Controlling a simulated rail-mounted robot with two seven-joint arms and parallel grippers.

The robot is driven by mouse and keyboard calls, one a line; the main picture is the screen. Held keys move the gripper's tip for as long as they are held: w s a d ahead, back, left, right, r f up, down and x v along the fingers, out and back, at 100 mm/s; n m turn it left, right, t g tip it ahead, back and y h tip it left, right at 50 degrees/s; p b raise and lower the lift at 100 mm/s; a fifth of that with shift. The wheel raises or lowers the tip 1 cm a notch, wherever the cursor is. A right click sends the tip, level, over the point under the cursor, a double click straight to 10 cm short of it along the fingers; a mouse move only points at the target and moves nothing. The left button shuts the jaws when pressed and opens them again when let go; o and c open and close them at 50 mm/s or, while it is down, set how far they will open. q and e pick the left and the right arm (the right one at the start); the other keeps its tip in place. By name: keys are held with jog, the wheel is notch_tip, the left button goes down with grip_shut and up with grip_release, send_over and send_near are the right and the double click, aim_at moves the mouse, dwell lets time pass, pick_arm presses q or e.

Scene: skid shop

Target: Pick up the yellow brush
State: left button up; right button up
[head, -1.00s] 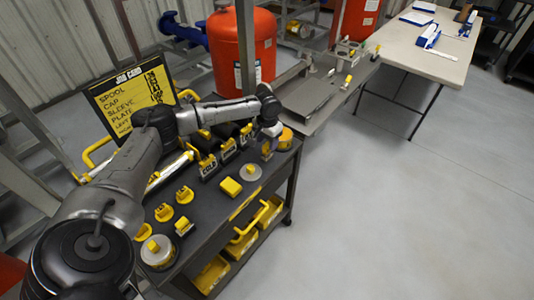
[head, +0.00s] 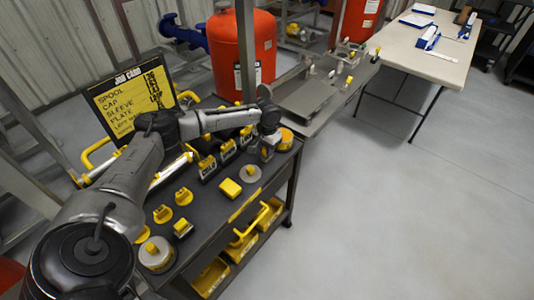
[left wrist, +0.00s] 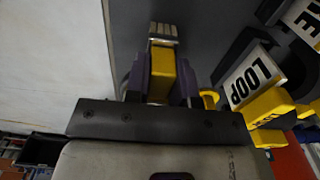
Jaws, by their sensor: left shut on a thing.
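The yellow brush (left wrist: 161,75) shows in the left wrist view, with pale grey bristles at its far end. The two purple-padded fingers of my left gripper (left wrist: 161,88) press on its two sides. In the head view my left gripper (head: 268,147) is over the far right end of the dark cart top. The brush is largely hidden by the gripper and arm there. My right gripper is in neither view.
Labelled black-and-yellow holders (head: 228,150) stand just left of the gripper, one marked LOOP (left wrist: 250,78). A yellow round item (head: 286,138) is close on its right. Yellow blocks and discs lie on the cart top (head: 212,205). The job card board (head: 130,98) stands behind.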

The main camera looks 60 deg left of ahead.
pick_arm(q)
jog(key=shift+r, duration=0.15)
grip_shut()
jog(key=shift+r, duration=0.25)
notch_tip(320, 180, up, 3)
jog(key=shift+r+p, duration=0.2)
jog(key=shift+p, duration=0.55)
jog(key=w+d+r+p, duration=0.1)
jog(key=d+r+p, duration=0.2)
jog(key=d+r, duration=0.4)
jog(key=shift+w+d, duration=0.4)
jog(key=shift+d, duration=1.85)
jog(key=shift+o, duration=1.6)
grip_release()
jog(key=shift+f, duration=0.1)
jog(key=shift+c, duration=1.3)
